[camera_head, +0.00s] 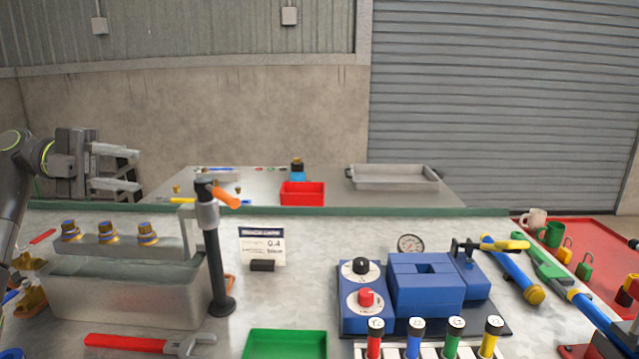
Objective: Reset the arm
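My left gripper (122,172) is raised at the left of the head view, above the back left part of the bench. Its two grey fingers stand apart, one above the other, with nothing between them. My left arm comes in from the left edge. It is clear of the metal tank (130,290) and the fittings in front of it. My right gripper does not show clearly; only a dark piece is at the lower right edge, and I cannot tell what it is.
Blue blocks (425,285), a gauge (410,243) and a knob box (362,300) fill the middle right. A green tray (285,345) and red-handled wrench (125,343) lie in front. A red tray (302,194) sits behind.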

